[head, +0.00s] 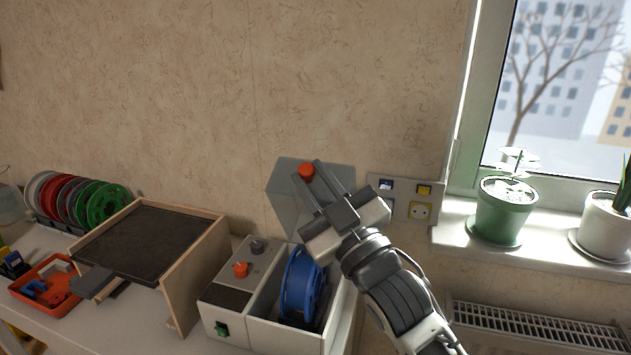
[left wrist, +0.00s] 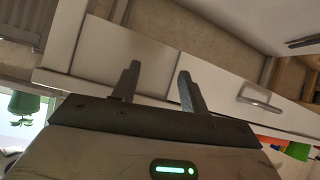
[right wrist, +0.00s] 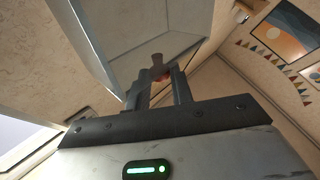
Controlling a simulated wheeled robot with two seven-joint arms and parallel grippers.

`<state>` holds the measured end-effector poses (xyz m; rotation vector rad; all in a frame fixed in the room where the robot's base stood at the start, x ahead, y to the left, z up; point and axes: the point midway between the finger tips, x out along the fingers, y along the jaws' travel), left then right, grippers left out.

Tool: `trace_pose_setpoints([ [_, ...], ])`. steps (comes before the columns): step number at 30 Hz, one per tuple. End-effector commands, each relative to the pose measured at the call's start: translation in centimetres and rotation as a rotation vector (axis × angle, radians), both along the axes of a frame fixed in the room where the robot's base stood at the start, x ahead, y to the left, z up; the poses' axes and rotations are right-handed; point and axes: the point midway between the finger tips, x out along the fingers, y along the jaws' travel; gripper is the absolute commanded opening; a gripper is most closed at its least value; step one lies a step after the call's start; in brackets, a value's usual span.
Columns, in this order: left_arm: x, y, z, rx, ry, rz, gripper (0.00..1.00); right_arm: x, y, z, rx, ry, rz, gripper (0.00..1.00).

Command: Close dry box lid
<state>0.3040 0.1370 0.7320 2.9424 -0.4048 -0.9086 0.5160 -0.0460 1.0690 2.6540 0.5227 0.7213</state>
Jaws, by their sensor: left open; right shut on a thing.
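The dry box (head: 246,324) is a pale box on the bench with a blue spool (head: 302,283) standing in its open compartment. Its translucent grey lid (head: 287,201) stands raised behind the box, near the wall. My right gripper (head: 308,172) is shut on the lid's orange knob (head: 306,169), above the spool. In the right wrist view, the knob (right wrist: 159,74) sits between the fingertips, with the lid (right wrist: 145,30) beyond. My left gripper (left wrist: 158,82) is outside the head view. In its own wrist view it is open and empty, facing white drawer fronts.
A wooden-sided frame with a dark plate (head: 145,240) stands left of the dry box. Several coloured spools (head: 85,200) and an orange tray (head: 47,287) are farther left. Wall sockets (head: 406,199), a windowsill with a green pot (head: 503,212) and a radiator (head: 535,325) are at right.

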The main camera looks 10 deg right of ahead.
Motion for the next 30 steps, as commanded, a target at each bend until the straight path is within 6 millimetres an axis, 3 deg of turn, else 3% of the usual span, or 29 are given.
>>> trace_pose_setpoints([
  [3, 0.0, 0.0, 0.0, 0.001, 0.001, 0.001, 0.44, 0.0, 0.0, 0.0, 0.002, 0.001, 0.001, 0.00],
  [4, 0.0, 0.0, 0.0, 0.001, 0.001, 0.001, 0.44, 0.0, 0.0, 0.0, 0.001, 0.000, 0.000, 0.25],
  [6, 0.0, 0.1, 0.0, 0.002, 0.001, 0.000, 0.44, 0.0, 0.0, 0.0, 0.001, 0.000, 0.000, 0.44],
  [19, 0.0, 0.1, -0.3, 0.003, 0.001, -0.001, 0.44, -0.8, -0.5, -0.6, -0.001, 0.003, 0.000, 0.44],
  [30, 0.0, -0.1, -1.1, -0.018, -0.007, 0.001, 0.44, -7.5, -4.0, -4.3, -0.002, 0.006, 0.000, 0.44],
])
